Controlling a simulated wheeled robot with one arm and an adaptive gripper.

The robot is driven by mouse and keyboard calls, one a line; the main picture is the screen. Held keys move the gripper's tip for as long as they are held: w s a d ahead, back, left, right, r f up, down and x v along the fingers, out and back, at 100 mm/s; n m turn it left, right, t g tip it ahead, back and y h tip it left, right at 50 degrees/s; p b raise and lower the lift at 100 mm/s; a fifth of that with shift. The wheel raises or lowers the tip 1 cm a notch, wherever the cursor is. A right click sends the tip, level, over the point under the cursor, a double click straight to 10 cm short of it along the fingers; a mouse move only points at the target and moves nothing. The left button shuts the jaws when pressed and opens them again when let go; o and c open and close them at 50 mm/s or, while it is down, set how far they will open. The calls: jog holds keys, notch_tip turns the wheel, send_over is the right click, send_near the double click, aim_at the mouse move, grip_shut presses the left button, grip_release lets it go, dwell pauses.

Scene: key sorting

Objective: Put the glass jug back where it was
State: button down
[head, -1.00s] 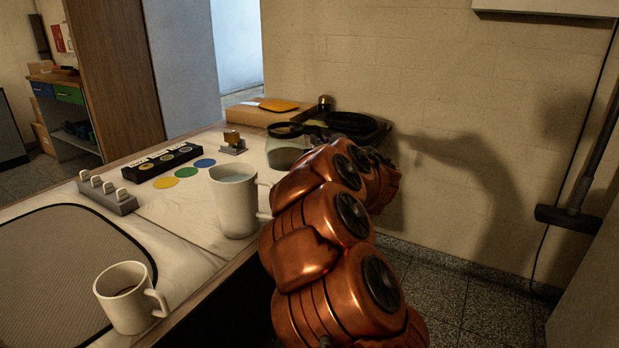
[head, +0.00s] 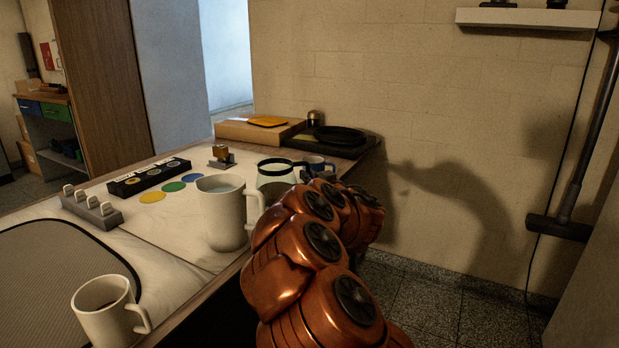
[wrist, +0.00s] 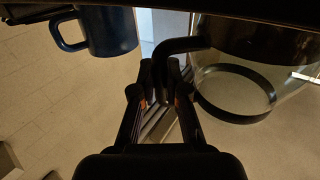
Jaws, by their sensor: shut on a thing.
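The glass jug (head: 275,167) has a black rim band and dark contents low down. In the head view it is at the far end of the worktop, partly hidden behind my copper arm. In the wrist view the jug (wrist: 245,75) is at the right and appears upside down, its black handle (wrist: 180,45) reaching between the fingertips. My gripper (wrist: 160,75) is shut on that handle; my arm hides it in the head view. I cannot tell whether the jug's base touches the worktop.
A blue mug (head: 318,164) stands close to the jug and shows in the wrist view (wrist: 105,32). A white mug (head: 222,215) is in front, another (head: 103,315) nearer. Coloured discs (head: 172,187) lie left.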

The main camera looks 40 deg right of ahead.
jog(key=c, duration=1.2)
grip_release()
jog(key=shift+f, duration=0.1)
jog(key=shift+s, duration=0.35)
jog(key=p+v, duration=0.2)
jog(key=v, duration=0.9)
jog(key=shift+s+p, duration=0.15)
jog(key=shift+p, duration=0.15)
jog(key=shift+a, duration=0.15)
